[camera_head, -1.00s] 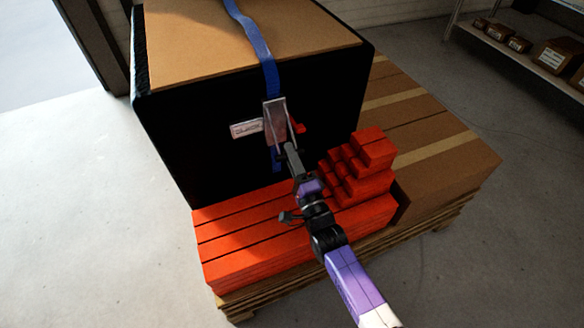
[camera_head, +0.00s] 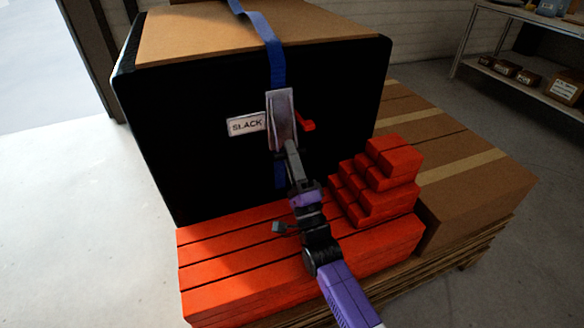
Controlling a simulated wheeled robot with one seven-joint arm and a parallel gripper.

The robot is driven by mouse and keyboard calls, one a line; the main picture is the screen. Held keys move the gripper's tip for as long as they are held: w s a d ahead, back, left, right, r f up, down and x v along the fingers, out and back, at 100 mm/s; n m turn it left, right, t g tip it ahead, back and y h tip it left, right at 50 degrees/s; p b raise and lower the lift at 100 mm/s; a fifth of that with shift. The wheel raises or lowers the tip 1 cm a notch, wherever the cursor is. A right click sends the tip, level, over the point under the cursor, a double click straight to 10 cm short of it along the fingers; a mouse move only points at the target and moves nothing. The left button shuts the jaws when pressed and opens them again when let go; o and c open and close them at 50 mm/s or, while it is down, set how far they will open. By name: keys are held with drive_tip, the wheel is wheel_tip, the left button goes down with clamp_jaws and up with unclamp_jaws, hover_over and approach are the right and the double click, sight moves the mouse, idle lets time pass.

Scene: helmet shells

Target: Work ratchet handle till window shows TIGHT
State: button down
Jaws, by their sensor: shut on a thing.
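A metal ratchet handle (camera_head: 281,115) stands upright on the front face of a black crate (camera_head: 200,140). A blue strap (camera_head: 272,55) runs over the crate's top and down to the ratchet, and a short piece shows below it. A white window plate (camera_head: 247,124) to the left of the handle reads SLACK. A small red lever (camera_head: 307,122) sticks out to the right of the handle. My gripper (camera_head: 289,147) is at the lower end of the handle and is shut on it. The fingertips are partly hidden against the handle.
Orange boards (camera_head: 230,248) lie in front of the crate, with a stepped stack of orange blocks (camera_head: 376,178) at right, close to my arm. Brown cartons (camera_head: 465,185) sit on the pallet behind. A shelf (camera_head: 515,70) stands at back right. The floor at left is clear.

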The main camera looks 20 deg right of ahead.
drive_tip(key=shift+w+f+b, duration=0.3)
drive_tip(key=shift+w+b, duration=0.1)
drive_tip(key=shift+b, duration=0.3)
drive_tip(key=shift+w+r, duration=0.1)
drive_tip(key=shift+w, duration=0.05)
drive_tip(key=c, duration=1.3)
unclamp_jaws()
drive_tip(key=s+p, duration=0.1)
drive_tip(key=s, duration=0.3)
drive_tip(key=s+f+p, duration=0.1)
drive_tip(key=s, duration=0.4)
drive_tip(key=s+p, duration=0.1)
drive_tip(key=s, duration=0.4)
drive_tip(key=shift+s+f, duration=0.25)
drive_tip(key=shift+f, duration=0.1)
